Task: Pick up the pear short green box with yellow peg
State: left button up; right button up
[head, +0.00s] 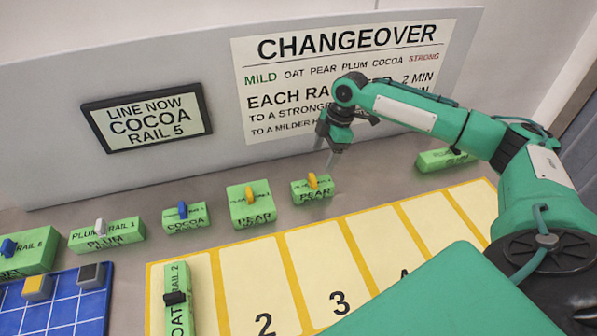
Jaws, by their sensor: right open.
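The short green box marked PEAR (322,197) stands on the grey surface with a yellow peg (313,181) on top. A bigger green PEAR box (258,217), also with a yellow peg (249,195), stands to its left. My right gripper (332,160) is open and points down, just above and a little right of the short PEAR box in the picture. I see no box in it, and it appears apart from the peg. My left gripper is not in view.
Green COCOA (187,222), PLUM (110,241) and OAT (38,262) boxes stand to the left. Another green box (440,160) is behind my right arm. An OAT box (178,310) lies on the yellow numbered board (262,280). A blue grid tray (60,307) is front left.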

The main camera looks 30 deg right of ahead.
aim_at(314, 177)
jog(key=p+x, duration=0.2)
jog(key=x, duration=0.5)
jog(key=shift+a, duration=0.1)
jog(key=shift+w+a+f, duration=0.1)
jog(key=shift+a+f, duration=0.05)
jog(key=shift+f, duration=0.4)
jog(key=shift+f+p, duration=0.3)
jog(key=shift+p, duration=0.2)
jog(key=p+x, duration=0.2)
jog(key=x, duration=0.1)
jog(key=shift+w+f, duration=0.1)
jog(key=shift+f, duration=0.2)
jog(key=shift+w+f, duration=0.1)
jog(key=shift+f, duration=0.45)
jog(key=shift+c, duration=1.3)
jog(key=c, duration=0.9)
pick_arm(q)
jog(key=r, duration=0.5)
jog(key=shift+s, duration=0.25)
pick_arm(e)
jog(key=shift+o, duration=0.2)
